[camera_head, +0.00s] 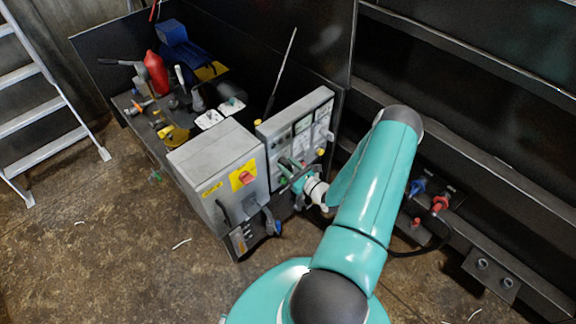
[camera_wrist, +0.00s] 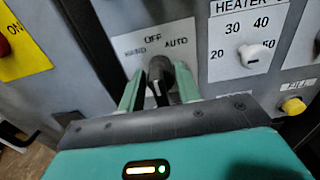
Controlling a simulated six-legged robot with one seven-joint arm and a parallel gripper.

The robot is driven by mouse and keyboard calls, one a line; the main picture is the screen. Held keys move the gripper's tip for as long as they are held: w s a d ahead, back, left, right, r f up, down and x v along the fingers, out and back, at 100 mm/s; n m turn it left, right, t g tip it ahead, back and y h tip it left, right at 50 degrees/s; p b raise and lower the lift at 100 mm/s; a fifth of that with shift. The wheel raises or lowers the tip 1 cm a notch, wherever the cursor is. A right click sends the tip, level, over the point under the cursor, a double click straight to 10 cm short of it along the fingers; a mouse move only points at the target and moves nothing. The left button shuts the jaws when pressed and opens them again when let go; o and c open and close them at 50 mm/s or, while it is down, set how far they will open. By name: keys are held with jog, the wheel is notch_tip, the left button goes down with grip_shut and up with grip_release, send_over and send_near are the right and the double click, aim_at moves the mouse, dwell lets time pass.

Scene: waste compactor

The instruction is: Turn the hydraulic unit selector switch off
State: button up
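The selector switch (camera_wrist: 160,75) is a black knob on a grey panel in the wrist view. The labels HAND, OFF and AUTO stand around it, with OFF above. My gripper (camera_wrist: 161,88) has its teal fingers on either side of the knob; I cannot tell whether both touch it. A light mark shows low on the knob, but the pointing direction is unclear. In the head view my gripper (camera_head: 292,172) is at the front of the grey control panel (camera_head: 292,112), and the arm end hides the switch.
A heater dial (camera_wrist: 255,55) and a yellow button (camera_wrist: 293,106) are right of the switch. A grey box with a red knob on a yellow plate (camera_head: 243,176) stands left of the panel. A dark wall (camera_head: 450,75) is at right. Open floor (camera_head: 110,240) lies at left.

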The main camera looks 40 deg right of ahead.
jog(key=s, duration=1.3)
jog(key=shift+s+d, duration=0.15)
jog(key=shift+d, duration=0.05)
jog(key=w+a+r+n+g+y, duration=0.4)
jog(key=a+r+n+g+y, duration=0.2)
jog(key=a+r+n, duration=0.4)
jog(key=w+a+r+n+g+y, duration=0.3)
jog(key=a+r+n+g+y, duration=0.25)
jog(key=a+r+n, duration=0.5)
jog(key=s+a+r+n+h, duration=0.3)
jog(key=r+n+h, duration=0.1)
jog(key=r, duration=0.3)
jog(key=s+a+r+n+h, duration=0.4)
jog(key=r+n, duration=0.2)
jog(key=r, duration=0.2)
jog(key=s+a+r+n+h, duration=0.3)
jog(key=a+r+n+h, duration=0.1)
jog(key=r, duration=0.3)
jog(key=shift+s+r+n+g, duration=0.3)
jog(key=shift+r+n+g, duration=0.15)
jog(key=shift+n, duration=0.1)
jog(key=shift+d, duration=0.15)
